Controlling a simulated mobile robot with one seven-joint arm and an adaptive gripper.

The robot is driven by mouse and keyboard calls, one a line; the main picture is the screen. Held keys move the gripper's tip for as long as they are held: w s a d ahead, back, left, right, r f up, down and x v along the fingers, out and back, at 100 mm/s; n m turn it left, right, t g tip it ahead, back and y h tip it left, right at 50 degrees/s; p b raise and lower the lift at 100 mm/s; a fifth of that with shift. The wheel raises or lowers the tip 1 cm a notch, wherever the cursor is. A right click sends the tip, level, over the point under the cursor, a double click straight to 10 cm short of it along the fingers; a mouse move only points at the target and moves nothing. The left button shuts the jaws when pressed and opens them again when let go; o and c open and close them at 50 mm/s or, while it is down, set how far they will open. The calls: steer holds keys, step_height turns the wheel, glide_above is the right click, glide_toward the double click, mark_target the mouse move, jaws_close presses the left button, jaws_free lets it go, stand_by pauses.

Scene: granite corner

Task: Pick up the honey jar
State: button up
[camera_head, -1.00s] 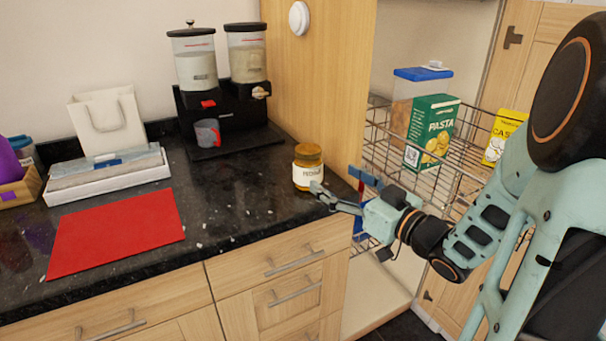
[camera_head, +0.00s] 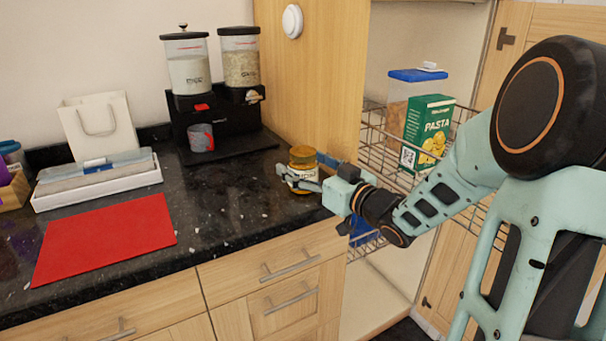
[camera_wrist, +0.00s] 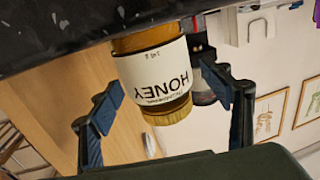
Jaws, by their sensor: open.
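The honey jar (camera_head: 303,160) stands upright on the dark granite counter near its right end, beside the wooden side panel. It has a golden lid and a white label. In the wrist view the honey jar (camera_wrist: 158,75) appears upside down, with the word HONEY readable, between the two fingers. My gripper (camera_head: 300,178) is open around the jar, with a finger to either side. In the wrist view my gripper (camera_wrist: 163,105) shows gaps between both fingers and the jar. In the head view the fingers partly hide the jar's label.
A black dispenser stand (camera_head: 222,118) with two clear containers and a grey cup (camera_head: 200,138) stands behind and left of the jar. A red mat (camera_head: 105,238) and a white tray (camera_head: 98,190) lie farther left. A wire basket (camera_head: 375,135) holding a pasta box (camera_head: 428,130) is right of the panel.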

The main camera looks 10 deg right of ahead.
steer(key=shift+c, duration=0.2)
steer(key=c, duration=1.5)
steer(key=shift+w+r, duration=0.1)
steer(key=shift+c, duration=1.1)
